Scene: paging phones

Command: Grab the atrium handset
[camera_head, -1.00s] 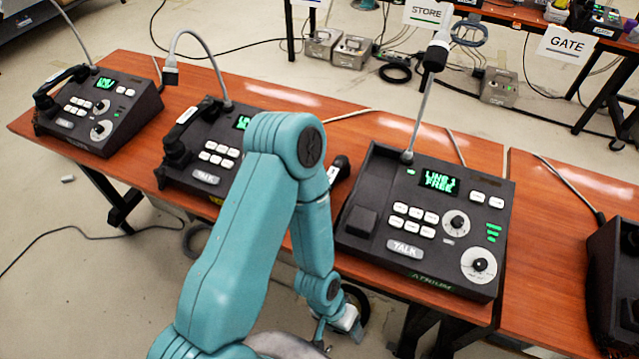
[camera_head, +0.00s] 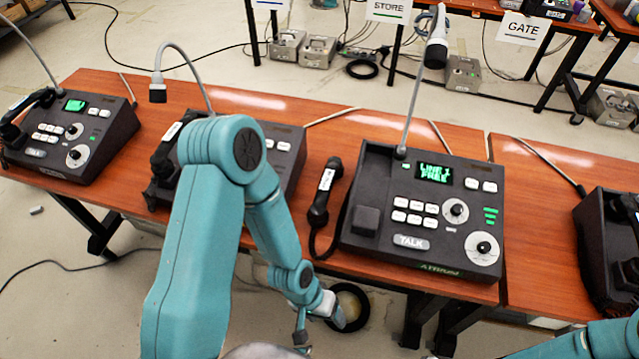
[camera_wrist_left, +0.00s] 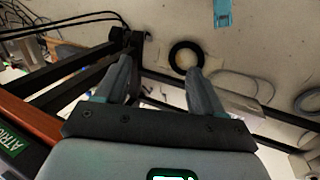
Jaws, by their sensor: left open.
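The atrium handset (camera_head: 322,195) is black with a white label. It lies on the wooden table, just left of the atrium console (camera_head: 375,255), its cord curling down at the table's front edge. The console's cradle is empty. My left gripper (camera_wrist_left: 158,68) is open and empty in the left wrist view, with only floor and table legs between its fingers. In the head view my left arm bends down in front of the table, its wrist lower than the handset and apart from it. The handset is not in the left wrist view. My right gripper is out of view.
More consoles stand left, one partly behind my left arm (camera_head: 235,150), and another console (camera_head: 610,240) stands at the right. The atrium console's gooseneck microphone (camera_head: 418,95) rises at its back. The green atrium label (camera_wrist_left: 12,142) shows at the wrist view's left edge.

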